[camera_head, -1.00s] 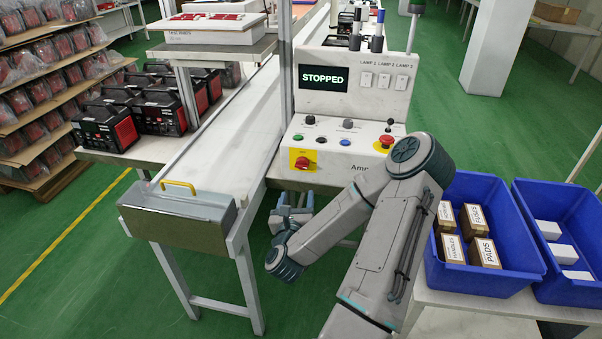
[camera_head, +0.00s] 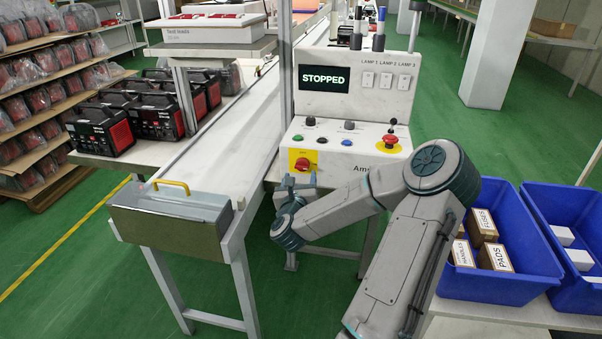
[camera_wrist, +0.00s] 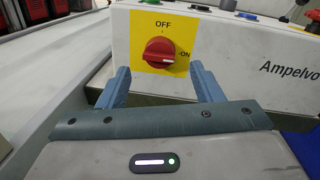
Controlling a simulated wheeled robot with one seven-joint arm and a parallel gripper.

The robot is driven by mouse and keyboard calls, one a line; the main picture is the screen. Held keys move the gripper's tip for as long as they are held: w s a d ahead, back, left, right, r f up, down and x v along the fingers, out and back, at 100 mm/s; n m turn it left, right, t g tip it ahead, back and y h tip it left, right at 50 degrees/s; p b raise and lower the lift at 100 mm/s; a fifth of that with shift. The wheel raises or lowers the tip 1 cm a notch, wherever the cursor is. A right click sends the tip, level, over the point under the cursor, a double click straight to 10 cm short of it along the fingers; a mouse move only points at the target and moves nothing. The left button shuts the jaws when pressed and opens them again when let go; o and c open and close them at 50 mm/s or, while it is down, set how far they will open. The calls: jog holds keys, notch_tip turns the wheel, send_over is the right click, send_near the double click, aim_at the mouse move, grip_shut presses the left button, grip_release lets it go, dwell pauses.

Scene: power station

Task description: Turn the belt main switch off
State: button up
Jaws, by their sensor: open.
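The belt main switch is a red rotary knob (camera_wrist: 159,54) on a yellow plate (camera_wrist: 150,25) marked OFF at the top and ON at the right. Its white pointer mark lies toward ON. In the head view the knob (camera_head: 302,165) is at the lower left of the control box (camera_head: 350,170). My gripper (camera_wrist: 160,82) is open and empty. Its two fingers stand left and right of the knob in the wrist view, on the near side and apart from it. In the head view my gripper (camera_head: 297,184) is just below the switch, its fingers partly hidden.
The display (camera_head: 323,79) above reads STOPPED. A red mushroom button (camera_head: 390,140) and small buttons sit on top of the box. The white conveyor belt (camera_head: 220,150) runs along the left. Blue bins (camera_head: 505,288) stand at the right.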

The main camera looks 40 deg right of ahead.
aim_at(302, 169)
jog(key=shift+x, duration=2.3)
jog(key=shift+a, duration=0.1)
jog(key=c, duration=0.9)
